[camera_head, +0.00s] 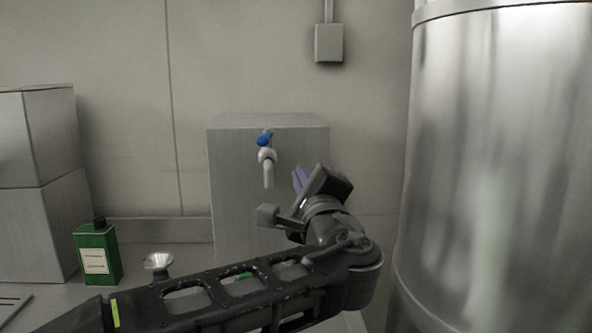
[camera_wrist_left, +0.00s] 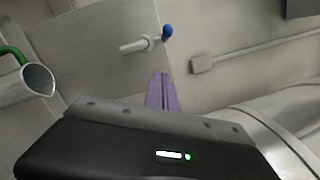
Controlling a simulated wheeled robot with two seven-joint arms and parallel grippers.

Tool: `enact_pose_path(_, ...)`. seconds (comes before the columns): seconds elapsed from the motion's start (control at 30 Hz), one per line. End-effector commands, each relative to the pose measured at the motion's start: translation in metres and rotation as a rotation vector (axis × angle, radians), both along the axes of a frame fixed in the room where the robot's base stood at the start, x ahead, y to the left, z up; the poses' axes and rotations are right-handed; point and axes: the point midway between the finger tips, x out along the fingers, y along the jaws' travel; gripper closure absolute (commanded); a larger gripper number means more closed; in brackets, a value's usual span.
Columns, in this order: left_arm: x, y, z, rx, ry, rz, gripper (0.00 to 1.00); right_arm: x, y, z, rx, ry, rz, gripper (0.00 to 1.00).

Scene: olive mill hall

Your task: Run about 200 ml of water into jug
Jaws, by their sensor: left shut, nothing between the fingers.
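A tap (camera_head: 267,160) with a blue lever (camera_head: 264,139) and a pale downturned spout sticks out of a grey box-shaped tank (camera_head: 230,185). The tap also shows in the left wrist view (camera_wrist_left: 136,46), with its blue lever (camera_wrist_left: 168,31). A metal jug (camera_wrist_left: 24,83) with a green handle is at the left of the left wrist view. In the head view my left arm hides most of it; a bit of green shows through the arm's cut-outs. My left gripper (camera_head: 299,176), with purple fingers (camera_wrist_left: 162,88), is shut and empty, right of the tap and apart from it. My right gripper is out of view.
A large steel vessel (camera_head: 500,150) stands close on the right. At the left are a green bottle (camera_head: 97,254), a small metal cup or funnel (camera_head: 157,261) and stacked grey boxes (camera_head: 38,225). A wall box (camera_head: 329,43) hangs above. The space before the tap is clear.

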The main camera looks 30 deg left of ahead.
Motion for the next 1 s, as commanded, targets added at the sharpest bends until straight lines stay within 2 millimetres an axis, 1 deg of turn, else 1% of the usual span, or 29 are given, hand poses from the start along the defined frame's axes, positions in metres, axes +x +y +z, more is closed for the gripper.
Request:
enact_pose_path(0.17,0.021,0.019,0.005,0.0,0.003,0.003,1.0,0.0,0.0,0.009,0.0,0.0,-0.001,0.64)
enact_pose_path(0.47,0.065,0.061,0.012,0.0,0.004,0.002,1.0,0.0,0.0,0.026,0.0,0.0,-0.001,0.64)
enact_pose_path(0.5,0.058,0.067,0.019,-0.001,-0.001,0.003,1.0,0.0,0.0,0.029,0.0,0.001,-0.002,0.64)
enact_pose_path(0.7,0.047,0.084,0.028,0.0,0.0,0.001,1.0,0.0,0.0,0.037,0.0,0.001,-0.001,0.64)
enact_pose_path(1.0,0.044,0.088,0.029,0.0,0.001,-0.001,1.0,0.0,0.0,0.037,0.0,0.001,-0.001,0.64)
